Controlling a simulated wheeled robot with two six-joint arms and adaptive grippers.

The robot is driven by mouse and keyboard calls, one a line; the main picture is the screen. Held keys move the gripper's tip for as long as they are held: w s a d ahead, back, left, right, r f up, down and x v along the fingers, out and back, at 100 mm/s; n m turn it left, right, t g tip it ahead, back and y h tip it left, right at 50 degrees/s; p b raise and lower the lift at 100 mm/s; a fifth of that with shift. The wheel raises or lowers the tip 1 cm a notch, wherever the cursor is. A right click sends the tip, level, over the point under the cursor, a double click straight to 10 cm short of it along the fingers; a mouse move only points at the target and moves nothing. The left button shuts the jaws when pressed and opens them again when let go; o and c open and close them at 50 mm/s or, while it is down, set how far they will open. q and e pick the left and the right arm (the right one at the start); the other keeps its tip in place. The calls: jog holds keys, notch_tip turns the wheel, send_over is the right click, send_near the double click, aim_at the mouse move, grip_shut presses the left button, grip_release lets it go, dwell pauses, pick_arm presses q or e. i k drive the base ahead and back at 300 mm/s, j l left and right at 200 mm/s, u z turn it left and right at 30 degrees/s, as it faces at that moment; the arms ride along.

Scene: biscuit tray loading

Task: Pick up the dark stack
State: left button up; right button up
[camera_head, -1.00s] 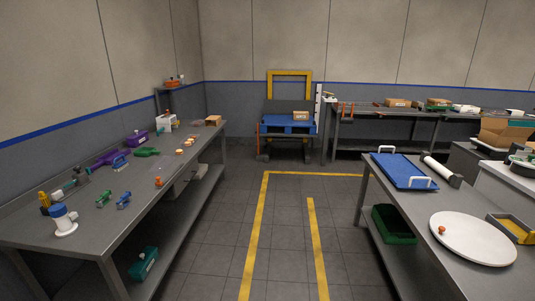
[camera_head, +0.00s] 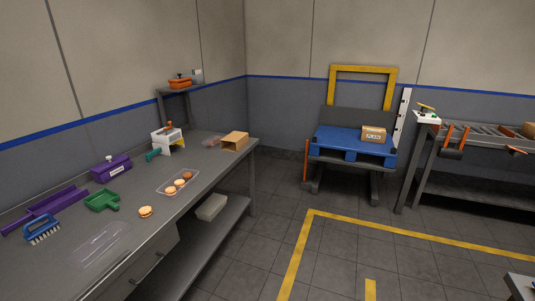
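A clear tray (camera_head: 163,187) lies on the grey workbench at left and holds a short row of round biscuit stacks. The farthest stack (camera_head: 187,175) in the row looks darker brown than the two paler ones (camera_head: 171,190) nearer me. Another biscuit stack (camera_head: 145,211), light with a brownish middle, stands on the bench outside the tray, nearer me. It is too small to tell its layers. Neither of my grippers is in view.
The workbench (camera_head: 203,181) also bears a green scoop (camera_head: 101,201), a purple box (camera_head: 111,168), a blue brush (camera_head: 42,229), a flat clear sheet or tray (camera_head: 100,243), a white device (camera_head: 166,140) and a cardboard box (camera_head: 235,141). The floor right of the bench is open.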

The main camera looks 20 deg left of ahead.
aim_at(188, 176)
jog(key=i+l+u, duration=0.1)
jog(key=i+u, duration=0.3)
jog(key=i, duration=0.2)
jog(key=i+l+u, duration=0.35)
jog(key=i, duration=0.2)
jog(key=i+l+u, duration=0.4)
jog(key=i+j, duration=0.05)
jog(key=i, duration=0.05)
